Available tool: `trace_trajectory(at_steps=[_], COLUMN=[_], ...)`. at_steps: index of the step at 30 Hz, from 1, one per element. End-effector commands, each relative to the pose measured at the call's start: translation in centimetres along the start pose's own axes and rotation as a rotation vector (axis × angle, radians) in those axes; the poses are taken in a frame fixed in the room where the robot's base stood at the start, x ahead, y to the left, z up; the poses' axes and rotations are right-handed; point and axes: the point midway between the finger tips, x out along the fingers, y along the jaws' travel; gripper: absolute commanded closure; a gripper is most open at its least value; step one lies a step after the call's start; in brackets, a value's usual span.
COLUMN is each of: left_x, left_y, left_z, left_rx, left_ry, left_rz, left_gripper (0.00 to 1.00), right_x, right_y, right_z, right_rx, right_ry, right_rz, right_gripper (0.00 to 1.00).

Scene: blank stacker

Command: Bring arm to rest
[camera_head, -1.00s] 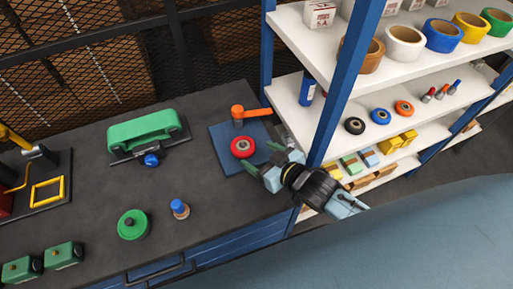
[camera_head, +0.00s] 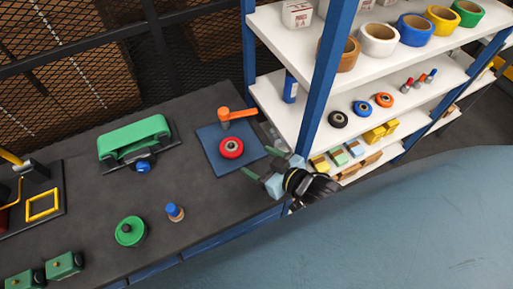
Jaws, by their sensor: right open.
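My right gripper (camera_head: 262,164) is open and empty at the right edge of the dark workbench (camera_head: 190,195), beside the blue shelf post. Its fingers point left, just right of and below a red wheel (camera_head: 231,148), apart from it. My left gripper does not show.
A white shelf unit (camera_head: 290,97) with blue posts (camera_head: 323,85) holds tape rolls, small wheels and blocks close to my right arm. On the bench are a green machine (camera_head: 133,138), a green round part (camera_head: 130,231), a blue-topped peg (camera_head: 174,211) and green blocks (camera_head: 64,264).

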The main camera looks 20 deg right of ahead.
Motion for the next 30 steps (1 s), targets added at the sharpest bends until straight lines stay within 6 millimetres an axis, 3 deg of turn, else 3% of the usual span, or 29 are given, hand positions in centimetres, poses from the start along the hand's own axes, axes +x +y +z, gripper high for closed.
trace_trajectory(at_steps=[8, 14, 21, 30], left_x=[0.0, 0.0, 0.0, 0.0], left_y=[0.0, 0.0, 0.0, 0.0], left_z=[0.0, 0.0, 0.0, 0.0], left_rx=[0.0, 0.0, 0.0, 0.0], left_ry=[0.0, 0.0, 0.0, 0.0], left_rz=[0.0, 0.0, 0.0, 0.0], left_gripper=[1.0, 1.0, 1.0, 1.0], right_x=[0.0, -1.1, -5.9, -11.7], right_y=[0.0, 0.2, 0.5, -0.1], right_z=[0.0, 0.1, 1.1, 2.0], right_rx=[0.001, 0.019, 0.062, 0.103], right_ry=[-0.005, -0.124, -0.439, -0.71], right_rz=[0.003, 0.065, 0.159, 0.177], right_gripper=[0.28, 0.28, 0.28, 0.28])
